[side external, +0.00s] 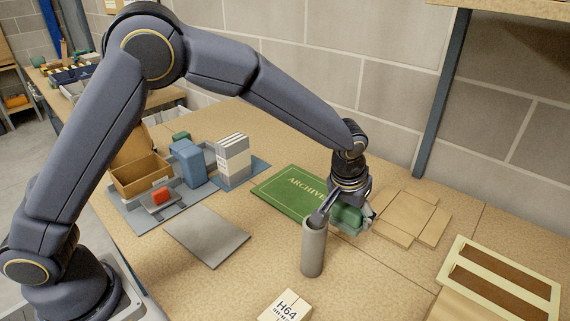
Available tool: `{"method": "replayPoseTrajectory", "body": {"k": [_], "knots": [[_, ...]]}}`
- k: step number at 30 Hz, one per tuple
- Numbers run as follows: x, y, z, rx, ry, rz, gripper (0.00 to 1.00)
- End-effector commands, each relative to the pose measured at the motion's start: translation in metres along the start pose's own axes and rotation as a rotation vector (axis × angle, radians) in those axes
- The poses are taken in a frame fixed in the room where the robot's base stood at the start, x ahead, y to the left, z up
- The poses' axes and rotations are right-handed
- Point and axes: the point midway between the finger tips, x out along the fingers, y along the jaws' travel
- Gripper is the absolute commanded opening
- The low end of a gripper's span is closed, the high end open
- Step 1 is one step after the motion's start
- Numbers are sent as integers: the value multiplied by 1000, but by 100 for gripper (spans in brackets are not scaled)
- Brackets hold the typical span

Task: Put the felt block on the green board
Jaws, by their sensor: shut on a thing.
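A dark green block (348,218), which I take to be the felt block, is in my gripper (345,212). My gripper points down and is shut on it; the fingers hide part of the block. The green board (276,203), marked "ARCHIVE", lies flat on the table just left of my gripper. Its right end is partly hidden by my gripper and the block. I cannot tell how high the block is above the table or whether it overlaps the board.
A grey cylinder (313,250) stands upright close in front of my gripper. Flat cardboard pieces (405,218) lie to the right. A cream frame (500,283) and an "H64" box (285,307) are nearer. A grey plate (207,238), blue block (187,164) and open brown box (140,180) are left.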

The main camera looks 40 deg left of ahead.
Motion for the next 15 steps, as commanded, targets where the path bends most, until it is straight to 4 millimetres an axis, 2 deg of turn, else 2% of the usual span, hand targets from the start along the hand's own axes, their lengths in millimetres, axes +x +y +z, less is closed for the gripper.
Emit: {"method": "replayPoseTrajectory", "body": {"k": [1, 3, 6, 9, 12, 15], "knots": [[-6, -29, 0, -37, 2, -10, 36], [-13, -66, 4, -85, 3, -24, 36], [-26, -117, 13, -159, 3, -47, 36], [-38, -158, 23, -231, 4, -69, 36], [-49, -186, 28, -290, 5, -87, 36], [-58, -202, 25, -327, 4, -100, 36]]}}
